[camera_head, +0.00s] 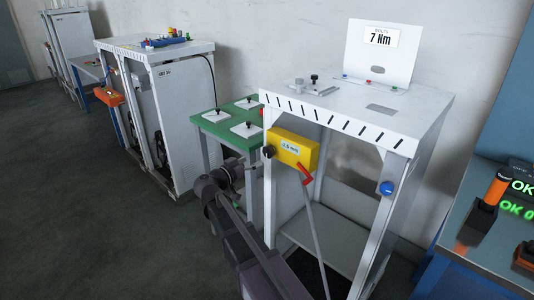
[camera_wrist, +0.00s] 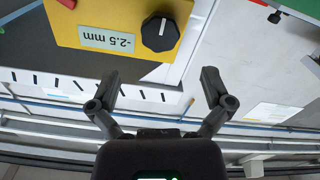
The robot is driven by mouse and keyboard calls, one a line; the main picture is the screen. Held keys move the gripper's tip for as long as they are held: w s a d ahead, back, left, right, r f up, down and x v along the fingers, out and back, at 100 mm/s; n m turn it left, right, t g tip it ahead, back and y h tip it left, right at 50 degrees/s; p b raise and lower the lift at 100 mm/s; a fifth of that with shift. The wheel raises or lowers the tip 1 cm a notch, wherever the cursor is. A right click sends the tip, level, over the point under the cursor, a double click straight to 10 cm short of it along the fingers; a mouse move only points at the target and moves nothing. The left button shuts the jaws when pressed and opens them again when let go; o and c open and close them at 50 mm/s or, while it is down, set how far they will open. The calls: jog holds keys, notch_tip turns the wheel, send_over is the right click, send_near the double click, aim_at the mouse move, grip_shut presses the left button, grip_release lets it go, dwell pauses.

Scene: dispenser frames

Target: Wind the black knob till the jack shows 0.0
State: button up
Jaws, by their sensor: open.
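The black knob (camera_head: 268,151) sits on the left end of a yellow jack box (camera_head: 303,150), mounted under the front left of a white frame's top. In the wrist view the picture is upside down; the black knob (camera_wrist: 160,33) has a white pointer line. The display (camera_wrist: 107,39) beside it on the yellow box (camera_wrist: 90,15) reads -2.5 mm. My gripper (camera_wrist: 158,75) is open and empty. Its two fingers are spread on either side below the knob in that picture, apart from it.
A red-handled lever (camera_head: 305,174) with a grey rod hangs beside the jack. The white frame (camera_head: 340,118) carries a 7 Nm sign (camera_head: 380,38) and a blue button (camera_head: 386,188). A green table (camera_head: 210,122) stands close on the left. Open floor (camera_head: 90,220) lies at left.

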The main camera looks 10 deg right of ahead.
aim_at(267, 153)
jog(key=shift+x, duration=3.95)
jog(key=c, duration=1.1)
